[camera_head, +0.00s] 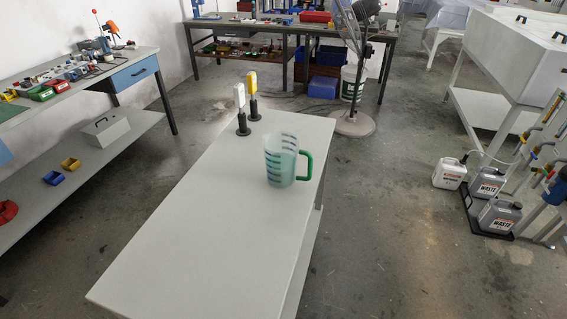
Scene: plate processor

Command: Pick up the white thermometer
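The white thermometer (239,97) stands upright in a small black holder (243,127) near the far end of the light grey table (197,231). A similar yellow thermometer (252,84) stands upright in its own black holder (254,112), just behind it and to the right. Both appear separate from each other. My gripper and arm are not in view in the head camera.
A clear measuring jug (281,161) with a green handle stands on the table, nearer and to the right of the thermometers. The table's near half is clear. A workbench (134,72) stands at left, a fan (355,123) behind, and waste canisters (486,183) at right.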

